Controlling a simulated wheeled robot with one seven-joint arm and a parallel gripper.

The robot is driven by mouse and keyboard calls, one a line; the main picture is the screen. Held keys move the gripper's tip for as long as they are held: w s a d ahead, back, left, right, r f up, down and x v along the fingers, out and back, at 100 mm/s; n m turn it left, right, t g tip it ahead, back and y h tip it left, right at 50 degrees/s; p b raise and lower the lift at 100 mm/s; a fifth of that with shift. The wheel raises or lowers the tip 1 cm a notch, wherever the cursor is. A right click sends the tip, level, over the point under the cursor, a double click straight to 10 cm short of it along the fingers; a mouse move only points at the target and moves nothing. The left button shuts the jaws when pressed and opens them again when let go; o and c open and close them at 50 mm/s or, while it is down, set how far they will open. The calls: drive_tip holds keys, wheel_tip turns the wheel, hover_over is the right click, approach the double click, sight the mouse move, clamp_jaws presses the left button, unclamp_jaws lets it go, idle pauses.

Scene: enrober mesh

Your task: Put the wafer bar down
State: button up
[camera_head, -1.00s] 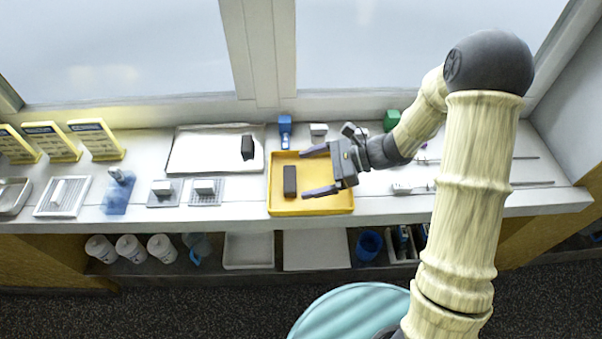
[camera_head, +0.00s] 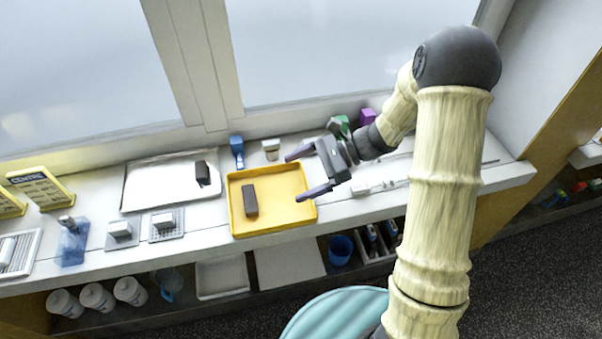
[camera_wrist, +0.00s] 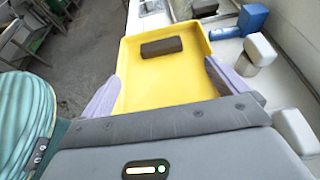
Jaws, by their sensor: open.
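A dark brown wafer bar (camera_head: 250,200) lies in the left part of the yellow tray (camera_head: 300,215) on the counter. In the wrist view the bar (camera_wrist: 161,47) lies flat near the far end of the tray (camera_wrist: 150,95). Another dark bar (camera_head: 202,173) is on the white-lined tray (camera_head: 140,191) to the left. My gripper (camera_head: 302,173) is open and empty over the right side of the yellow tray. Its fingers, also in the wrist view (camera_wrist: 160,88), point towards the bar but stand apart from it.
A blue bottle-like item (camera_head: 237,150) and a white-topped block (camera_head: 271,149) stand behind the yellow tray. White blocks on small grids (camera_head: 163,222) sit to the left. A shelf below holds white tubs (camera_head: 97,297) and a blue cup (camera_head: 340,249). Slim tools lie on the right.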

drive_tip(key=shift+s, duration=0.1)
drive_tip(key=shift+s+d+n, duration=0.15)
drive_tip(key=shift+s+n, duration=0.15)
drive_tip(key=shift+s, duration=0.05)
drive_tip(key=s+d+n+h, duration=0.3)
drive_tip(key=s+d+f+n+h, duration=0.1)
drive_tip(key=s+d+n+h, duration=0.1)
drive_tip(key=s+d+h, duration=0.1)
drive_tip(key=shift+s+f+n+h, duration=0.15)
drive_tip(key=shift+s+n+h, duration=0.25)
drive_tip(key=shift+s+h, duration=0.1)
drive_tip(key=s+d+r+n+t+h, duration=0.2)
drive_tip(key=d+n+t+h, duration=0.3)
drive_tip(key=d+n, duration=0.3)
drive_tip(key=shift+d+r+n+t+h, duration=0.3)
drive_tip(key=shift+r+n+t+h, duration=0.15)
drive_tip(key=shift+r, duration=0.2)
